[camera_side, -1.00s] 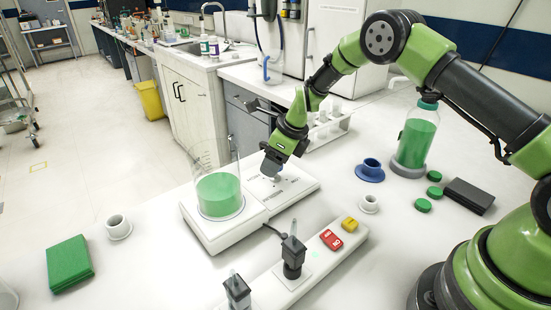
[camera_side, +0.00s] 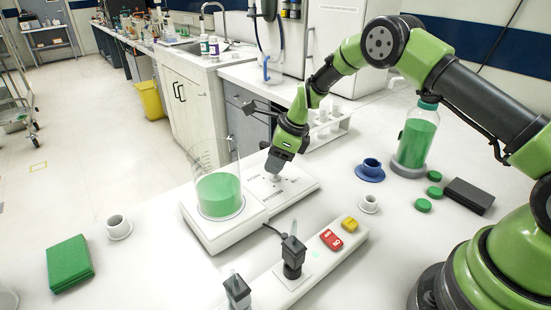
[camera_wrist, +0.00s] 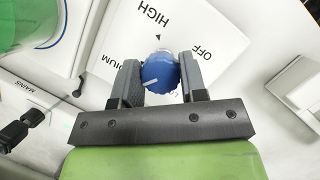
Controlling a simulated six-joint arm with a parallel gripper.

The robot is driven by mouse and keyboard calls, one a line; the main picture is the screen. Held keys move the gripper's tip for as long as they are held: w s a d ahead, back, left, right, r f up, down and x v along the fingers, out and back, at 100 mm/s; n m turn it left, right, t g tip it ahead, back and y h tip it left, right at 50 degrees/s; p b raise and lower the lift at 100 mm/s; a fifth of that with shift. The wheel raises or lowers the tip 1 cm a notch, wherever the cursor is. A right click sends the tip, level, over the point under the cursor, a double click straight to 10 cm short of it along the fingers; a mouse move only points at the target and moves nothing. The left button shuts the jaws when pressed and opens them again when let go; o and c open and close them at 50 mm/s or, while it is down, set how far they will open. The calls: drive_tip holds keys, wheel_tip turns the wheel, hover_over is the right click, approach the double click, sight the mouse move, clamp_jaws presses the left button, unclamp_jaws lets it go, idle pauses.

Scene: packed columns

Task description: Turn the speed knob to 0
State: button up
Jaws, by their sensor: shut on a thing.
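The knob (camera_wrist: 159,73) is blue with a white mark pointing to the lower left in the wrist view. It sits on the white panel (camera_wrist: 222,28) printed HIGH, OFF and a partly hidden word ending in DIUM; a small black triangle lies beside the knob. My gripper (camera_wrist: 160,80) is shut on the knob, one finger on each side. In the side view my gripper (camera_side: 274,174) points down at the front panel of the white stirrer (camera_side: 290,190), hiding most of the knob. No number 0 is readable.
A beaker of green liquid (camera_side: 218,195) stands on the stirrer, close left of my gripper. A power strip (camera_side: 325,262) with plugs lies in front. A blue cup (camera_side: 371,168), a green bottle (camera_side: 416,140) and green caps (camera_side: 423,205) stand to the right.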

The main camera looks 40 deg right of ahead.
drive_tip(key=n+g, duration=0.1)
drive_tip(key=n, duration=0.1)
drive_tip(key=n+y, duration=0.1)
drive_tip(key=n, duration=0.2)
drive_tip(key=shift+g, duration=0.4)
drive_tip(key=shift+n+g, duration=0.9)
drive_tip(key=shift+n, duration=1.5)
drive_tip(key=o, duration=0.9)
drive_tip(key=shift+o, duration=0.2)
drive_tip(key=v, duration=0.7)
drive_tip(key=shift+d+r, duration=0.2)
drive_tip(key=shift+d, duration=0.05)
